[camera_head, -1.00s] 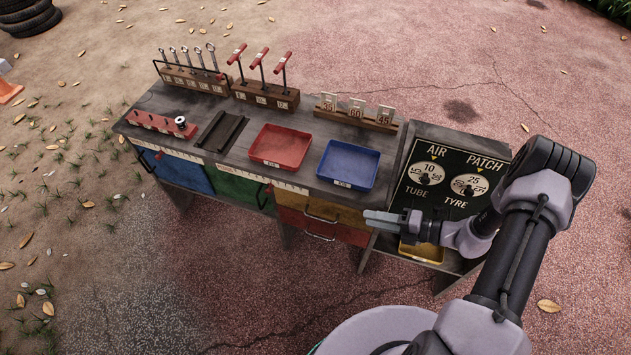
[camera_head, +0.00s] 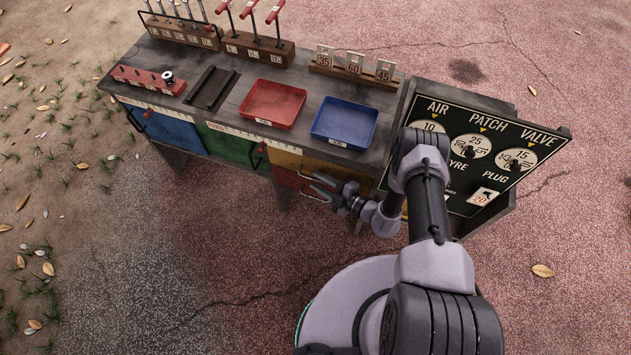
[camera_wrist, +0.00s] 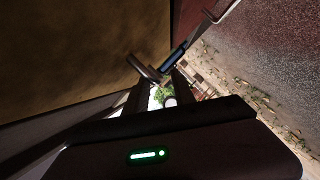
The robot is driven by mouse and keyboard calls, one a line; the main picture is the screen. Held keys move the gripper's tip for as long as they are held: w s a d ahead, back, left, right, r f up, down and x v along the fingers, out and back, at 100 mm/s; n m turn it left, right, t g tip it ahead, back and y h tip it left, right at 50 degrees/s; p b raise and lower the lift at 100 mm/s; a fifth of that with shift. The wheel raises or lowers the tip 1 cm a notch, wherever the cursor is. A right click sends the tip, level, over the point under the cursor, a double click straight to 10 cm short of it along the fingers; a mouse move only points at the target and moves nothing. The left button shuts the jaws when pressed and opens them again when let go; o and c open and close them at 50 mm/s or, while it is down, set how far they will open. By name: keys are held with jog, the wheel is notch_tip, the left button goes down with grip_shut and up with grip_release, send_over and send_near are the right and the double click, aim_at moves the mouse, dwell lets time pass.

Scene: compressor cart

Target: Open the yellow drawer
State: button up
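The yellow drawer (camera_head: 289,160) is in the upper right part of the cart's front, above the red drawer (camera_head: 286,177). It looks shut, and my arm and gripper hide part of its front. In the wrist view its dim yellow face (camera_wrist: 75,50) fills the upper left, with a dark bar handle (camera_wrist: 146,68) standing out from it. My gripper (camera_head: 316,187) is in front of the drawers, fingers apart and empty. In the wrist view the fingertips (camera_wrist: 163,80) are close to the handle; I cannot tell whether they touch it.
A red tray (camera_head: 272,103) and a blue tray (camera_head: 345,122) sit on the cart top. A dark sign board (camera_head: 490,150) stands to the right, close behind my arm. Blue (camera_head: 170,130) and green (camera_head: 228,146) fronts lie left. The ground before the cart is clear.

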jog(key=shift+x, duration=0.85)
grip_shut()
dwell(0.8)
